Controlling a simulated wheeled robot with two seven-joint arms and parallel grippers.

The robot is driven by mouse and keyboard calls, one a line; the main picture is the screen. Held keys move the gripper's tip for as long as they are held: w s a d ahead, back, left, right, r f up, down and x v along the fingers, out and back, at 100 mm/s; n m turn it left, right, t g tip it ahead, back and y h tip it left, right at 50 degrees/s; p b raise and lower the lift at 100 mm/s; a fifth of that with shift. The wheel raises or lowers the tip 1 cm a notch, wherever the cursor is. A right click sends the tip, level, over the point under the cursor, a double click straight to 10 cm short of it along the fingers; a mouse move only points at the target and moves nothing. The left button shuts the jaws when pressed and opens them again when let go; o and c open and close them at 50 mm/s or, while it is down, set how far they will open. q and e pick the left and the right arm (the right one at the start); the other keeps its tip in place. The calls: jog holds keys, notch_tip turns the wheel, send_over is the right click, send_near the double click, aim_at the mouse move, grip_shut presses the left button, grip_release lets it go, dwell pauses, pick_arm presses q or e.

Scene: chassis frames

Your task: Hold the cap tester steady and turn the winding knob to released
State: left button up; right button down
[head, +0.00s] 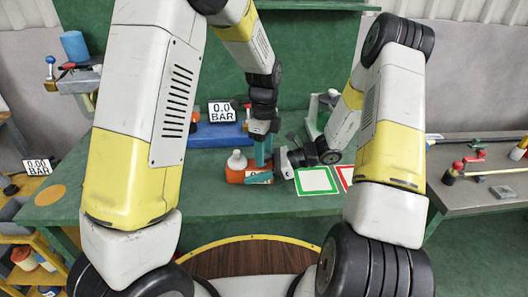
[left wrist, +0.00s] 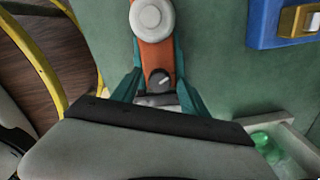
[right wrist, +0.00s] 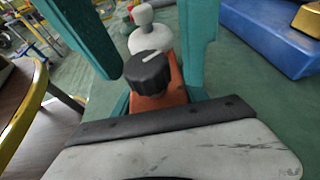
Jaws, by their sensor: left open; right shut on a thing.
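The cap tester (head: 236,170) is an orange body with a white rounded top, upright on the green bench in the head view. My right gripper (head: 269,177) is shut on the tester's orange body (right wrist: 162,98) from the side. My left gripper (head: 262,160) points down from above, its teal fingers open on both sides of the knob, apart from it. Any knob markings are unreadable.
A green-framed card (head: 316,181) and a red-framed card (head: 346,176) lie to the right. The bench left of the tester is mostly clear.

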pick_arm(q)
grip_shut()
jog(key=shift+n, duration=0.4)
jog(key=n, duration=1.1)
jog(key=shift+n, duration=0.4)
dwell(0.5)
